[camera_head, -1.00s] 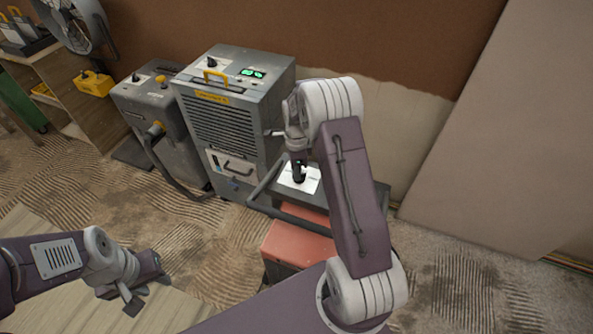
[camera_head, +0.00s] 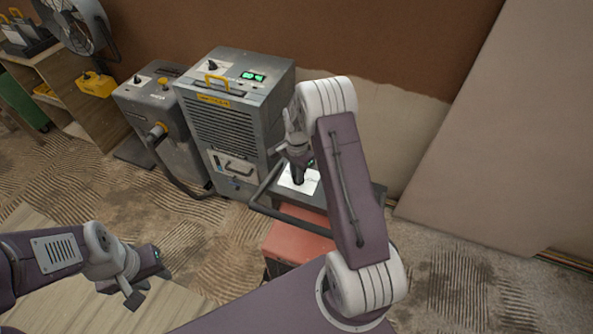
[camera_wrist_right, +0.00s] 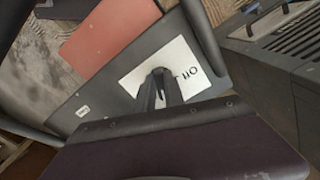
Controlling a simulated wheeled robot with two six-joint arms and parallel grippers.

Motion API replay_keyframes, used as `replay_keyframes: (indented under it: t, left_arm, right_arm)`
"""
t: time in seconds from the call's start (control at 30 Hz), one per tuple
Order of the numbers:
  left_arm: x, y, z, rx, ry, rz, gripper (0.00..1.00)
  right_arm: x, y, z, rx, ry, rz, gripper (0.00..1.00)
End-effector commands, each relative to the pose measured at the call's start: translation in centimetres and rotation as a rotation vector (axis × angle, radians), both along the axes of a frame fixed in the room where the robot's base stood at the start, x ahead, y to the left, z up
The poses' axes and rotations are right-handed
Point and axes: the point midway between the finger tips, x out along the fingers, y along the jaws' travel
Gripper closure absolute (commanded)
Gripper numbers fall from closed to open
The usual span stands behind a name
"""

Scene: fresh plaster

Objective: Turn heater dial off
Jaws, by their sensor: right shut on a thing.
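The heater has a red body (camera_head: 297,240) and a dark top with a white label plate (camera_head: 312,180). My right gripper (camera_head: 297,178) points down onto this plate and is shut on the dial, which is mostly hidden by the fingers. In the right wrist view the fingers (camera_wrist_right: 162,78) meet over the white plate (camera_wrist_right: 140,78). Dark lettering on the plate beside them is partly covered, so the dial's exact setting cannot be read. My left gripper (camera_head: 146,285) is empty and open, low at the left, well away from the heater.
A dark tube handle (camera_head: 262,195) runs round the heater's near left side. A tall grey louvred unit (camera_head: 232,120) stands close behind it to the left, with a smaller grey machine (camera_head: 150,115) beyond. A pale board (camera_head: 500,150) leans at the right.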

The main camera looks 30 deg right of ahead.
Motion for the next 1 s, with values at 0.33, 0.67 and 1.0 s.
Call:
replay_keyframes:
  t: [0.33, 0.67, 1.0]
  left_arm:
    - [0.0, 0.0, 1.6, 0.0, 0.0, 0.0, 0.64]
    - [0.0, 0.0, 2.6, 0.0, 0.0, 0.0, 0.64]
    - [0.0, 0.0, 3.4, 0.0, 0.0, 0.0, 0.64]
  right_arm:
    - [-0.3, -0.1, 0.2, 0.001, 0.002, 0.326, 1.0]
    - [-0.5, -0.3, 0.1, 0.001, 0.001, 0.64, 1.0]
    - [-0.6, -0.5, 0.1, 0.002, 0.001, 0.963, 1.0]
